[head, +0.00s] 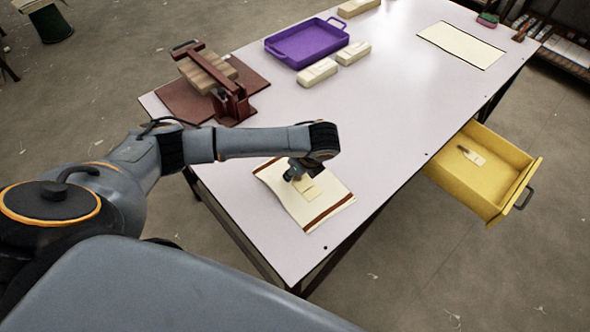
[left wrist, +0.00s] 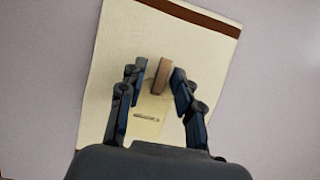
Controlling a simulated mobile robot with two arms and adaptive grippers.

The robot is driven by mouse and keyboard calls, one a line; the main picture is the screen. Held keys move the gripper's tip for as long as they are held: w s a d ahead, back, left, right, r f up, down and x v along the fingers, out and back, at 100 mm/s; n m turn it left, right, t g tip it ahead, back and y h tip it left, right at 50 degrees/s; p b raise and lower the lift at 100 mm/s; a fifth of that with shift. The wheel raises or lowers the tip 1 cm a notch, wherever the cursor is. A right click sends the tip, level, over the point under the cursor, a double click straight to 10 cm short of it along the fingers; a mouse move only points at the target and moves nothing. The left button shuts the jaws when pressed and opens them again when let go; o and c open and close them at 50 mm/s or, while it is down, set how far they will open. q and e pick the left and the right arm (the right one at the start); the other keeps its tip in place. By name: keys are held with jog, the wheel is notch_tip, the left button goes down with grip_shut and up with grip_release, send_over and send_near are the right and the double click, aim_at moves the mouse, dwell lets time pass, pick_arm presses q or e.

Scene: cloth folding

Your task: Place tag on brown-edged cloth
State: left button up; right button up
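The cream cloth with brown edges (head: 327,207) lies flat at the table's near-left end. It also fills the middle of the left wrist view (left wrist: 118,60). The pale yellow tag (head: 312,194) appears to rest on the cloth. In the left wrist view the tag (left wrist: 147,120) shows a small dark mark, with an upright brown piece (left wrist: 162,76) at its far end. My left gripper (head: 294,177) is low over the cloth at the tag. Its fingers (left wrist: 160,80) are apart on either side of the brown piece, with gaps showing. My right gripper is out of view.
A dark red press-like stand (head: 229,102) is behind my left arm. A purple tray (head: 300,45) and cream blocks (head: 318,72) stand farther back. Another cream cloth (head: 460,45) lies at the far right. The open yellow drawer (head: 470,188) juts out right. The table's middle is clear.

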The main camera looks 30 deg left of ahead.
aim_at(307, 188)
pick_arm(q)
jog(key=shift+r, duration=0.35)
jog(key=v, duration=1.1)
jog(key=shift+r, duration=0.35)
jog(key=shift+s+d, duration=0.1)
jog(key=shift+d, duration=0.05)
